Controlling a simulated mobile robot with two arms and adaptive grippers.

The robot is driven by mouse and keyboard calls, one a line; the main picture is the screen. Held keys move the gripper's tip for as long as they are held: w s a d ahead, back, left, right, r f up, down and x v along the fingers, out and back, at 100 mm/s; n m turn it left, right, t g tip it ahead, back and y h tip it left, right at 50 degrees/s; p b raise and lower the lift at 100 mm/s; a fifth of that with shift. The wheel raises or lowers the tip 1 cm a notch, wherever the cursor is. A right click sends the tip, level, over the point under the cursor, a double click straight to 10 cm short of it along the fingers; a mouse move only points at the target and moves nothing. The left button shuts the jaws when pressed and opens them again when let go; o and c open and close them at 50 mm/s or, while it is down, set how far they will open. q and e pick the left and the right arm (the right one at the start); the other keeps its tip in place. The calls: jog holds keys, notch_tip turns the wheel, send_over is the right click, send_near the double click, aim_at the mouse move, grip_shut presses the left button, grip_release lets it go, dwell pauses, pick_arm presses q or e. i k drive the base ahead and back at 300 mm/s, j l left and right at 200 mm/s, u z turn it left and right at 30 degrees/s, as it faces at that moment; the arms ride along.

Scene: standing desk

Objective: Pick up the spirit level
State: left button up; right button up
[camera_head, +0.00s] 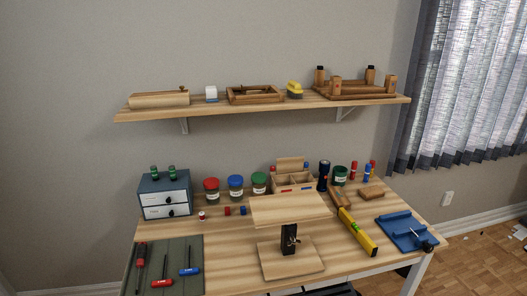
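The yellow spirit level (357,232) lies on the right half of the wooden desk (220,232). It is long and narrow with dark ends, and runs slantwise from the back left toward the front right. Its far end is close to a small wooden-and-dark block-like tool (341,197); I cannot tell whether they touch. Neither of my grippers is in view.
A blue tool (405,231) lies right of the level. Left of it stand a wooden board with a black fixture (289,240) and a larger board (290,209). A dark torch (324,176) stands behind. A wall shelf (270,107) hangs above the desk.

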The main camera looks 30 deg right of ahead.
aim_at(371, 248)
jog(key=z, duration=1.55)
jog(key=l+u, duration=0.15)
jog(key=u, duration=0.3)
jog(key=i, duration=0.05)
